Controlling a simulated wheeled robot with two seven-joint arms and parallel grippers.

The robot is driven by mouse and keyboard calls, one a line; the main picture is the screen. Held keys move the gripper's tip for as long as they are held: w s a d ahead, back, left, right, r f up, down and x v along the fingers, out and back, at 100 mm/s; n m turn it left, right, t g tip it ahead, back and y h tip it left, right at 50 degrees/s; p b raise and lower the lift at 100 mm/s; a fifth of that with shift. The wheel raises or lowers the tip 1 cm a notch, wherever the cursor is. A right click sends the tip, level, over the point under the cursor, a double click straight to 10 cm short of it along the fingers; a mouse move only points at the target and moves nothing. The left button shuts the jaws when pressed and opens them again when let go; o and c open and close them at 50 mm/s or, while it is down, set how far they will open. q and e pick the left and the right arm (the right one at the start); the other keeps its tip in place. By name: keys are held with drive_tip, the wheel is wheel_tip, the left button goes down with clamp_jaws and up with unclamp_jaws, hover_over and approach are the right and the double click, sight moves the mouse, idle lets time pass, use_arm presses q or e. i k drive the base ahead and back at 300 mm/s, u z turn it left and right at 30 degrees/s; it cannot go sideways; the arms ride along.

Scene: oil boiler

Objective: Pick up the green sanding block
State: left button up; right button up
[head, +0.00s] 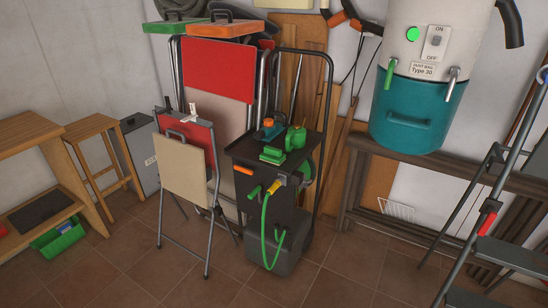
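A green block-shaped item (272,155), which looks like the green sanding block, lies on the front left part of the black cart's top (244,146). Behind it on the same top is a blue and orange item (268,129). To its right stands a rounded green item (295,138). The items are small and close together, and I cannot tell whether they touch. Neither of my grippers shows in the head view.
A green hose (264,232) hangs down the cart's front. The tiled floor (330,275) in front is clear.

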sight(272, 155)
drive_tip(key=z, duration=0.2)
drive_tip(key=i, duration=1)
drive_tip(key=z, duration=0.1)
